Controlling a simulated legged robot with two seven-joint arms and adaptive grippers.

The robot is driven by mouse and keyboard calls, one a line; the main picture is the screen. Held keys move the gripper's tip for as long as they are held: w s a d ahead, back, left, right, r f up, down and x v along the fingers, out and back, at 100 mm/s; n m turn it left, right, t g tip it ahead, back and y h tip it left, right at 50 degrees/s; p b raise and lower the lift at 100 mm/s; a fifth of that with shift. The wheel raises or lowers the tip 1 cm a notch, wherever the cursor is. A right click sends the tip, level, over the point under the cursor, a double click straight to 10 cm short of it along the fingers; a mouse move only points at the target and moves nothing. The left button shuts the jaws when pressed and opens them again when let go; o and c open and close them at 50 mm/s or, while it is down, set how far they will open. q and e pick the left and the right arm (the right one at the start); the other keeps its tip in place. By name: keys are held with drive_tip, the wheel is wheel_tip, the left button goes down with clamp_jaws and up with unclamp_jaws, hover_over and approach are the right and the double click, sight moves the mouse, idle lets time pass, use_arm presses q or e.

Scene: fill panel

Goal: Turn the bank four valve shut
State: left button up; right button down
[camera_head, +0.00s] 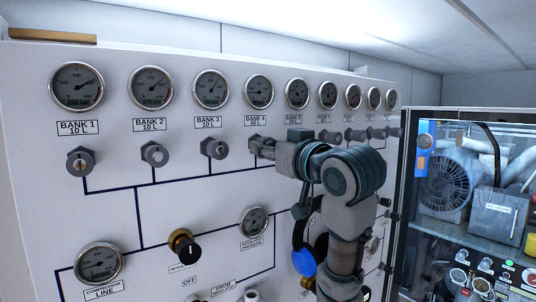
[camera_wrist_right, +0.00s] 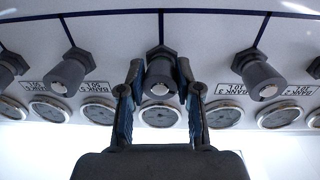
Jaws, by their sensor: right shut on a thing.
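The bank four valve (camera_head: 253,142) is a dark grey knob on a hexagonal base, below the BANK 4 label (camera_head: 256,121) and its gauge (camera_head: 259,91). My right gripper (camera_head: 262,147) reaches it from the right and hides part of it. In the right wrist view, which is upside down, the valve (camera_wrist_right: 161,78) sits between the two fingers of my right gripper (camera_wrist_right: 160,85). One finger is on each side, closed on the knob. My left gripper is not in view.
The white panel (camera_head: 120,210) carries the bank one (camera_head: 80,161), bank two (camera_head: 154,154) and bank three (camera_head: 214,149) valves to the left. More valves lie to the right, partly behind my arm. A black-framed cabinet with a fan (camera_head: 446,183) stands at right.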

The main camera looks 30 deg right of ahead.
drive_tip(key=m+b, duration=0.1)
drive_tip(key=m, duration=0.3)
drive_tip(key=shift+a+m, duration=0.1)
drive_tip(key=shift+m, duration=0.3)
drive_tip(key=m+b, duration=0.1)
drive_tip(key=m, duration=0.2)
drive_tip(key=shift+m, duration=0.4)
drive_tip(key=m, duration=0.4)
drive_tip(key=shift+a+r+g+b, duration=0.1)
drive_tip(key=shift+g+b, duration=0.2)
drive_tip(key=shift+b, duration=0.1)
drive_tip(key=shift+m, duration=1.3)
drive_tip(key=c, duration=1)
unclamp_jaws()
drive_tip(key=shift+o, duration=1.1)
drive_tip(key=shift+s, duration=0.1)
drive_tip(key=shift+d, duration=0.2)
